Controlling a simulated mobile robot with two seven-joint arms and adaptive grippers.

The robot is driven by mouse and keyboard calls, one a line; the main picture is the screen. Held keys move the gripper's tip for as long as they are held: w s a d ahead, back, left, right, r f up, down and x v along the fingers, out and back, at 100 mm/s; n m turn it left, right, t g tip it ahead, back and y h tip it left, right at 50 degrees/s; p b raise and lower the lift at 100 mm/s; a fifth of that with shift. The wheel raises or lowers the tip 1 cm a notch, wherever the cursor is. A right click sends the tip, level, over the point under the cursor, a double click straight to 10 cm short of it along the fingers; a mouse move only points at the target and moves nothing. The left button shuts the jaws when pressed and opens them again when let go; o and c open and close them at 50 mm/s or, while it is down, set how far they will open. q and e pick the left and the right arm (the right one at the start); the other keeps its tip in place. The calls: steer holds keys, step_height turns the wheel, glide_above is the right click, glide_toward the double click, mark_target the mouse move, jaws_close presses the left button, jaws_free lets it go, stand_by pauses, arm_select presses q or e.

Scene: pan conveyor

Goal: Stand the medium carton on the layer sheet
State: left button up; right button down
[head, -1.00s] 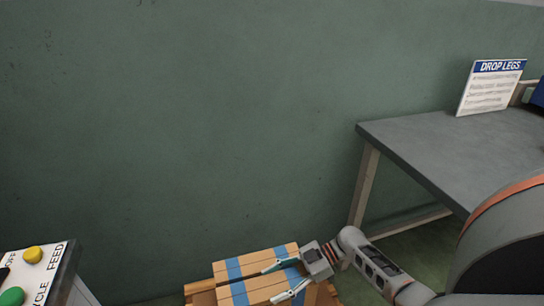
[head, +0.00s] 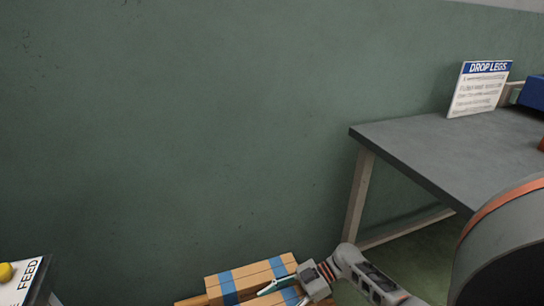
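Two brown cartons with blue tape bands sit low in the head view: a rear carton (head: 252,276) and a front carton (head: 272,299), the latter cut off by the bottom edge. I cannot tell whether either is the medium carton. My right gripper (head: 284,293) reaches in from the right over the front carton, its fingers spread apart; I cannot tell whether they touch it. No layer sheet can be made out. My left gripper is out of view.
A grey table (head: 430,148) stands at the right with a "DROP LEGS" sign (head: 479,88) on it. A control panel (head: 22,283) with a yellow button is at the lower left. A green wall (head: 200,130) fills the back.

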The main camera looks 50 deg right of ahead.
steer(key=shift+w+f, duration=0.1)
steer(key=shift+f, duration=0.3)
steer(key=c, duration=0.8)
jaws_free()
steer(key=shift+o, duration=0.3)
steer(key=v, duration=1.2)
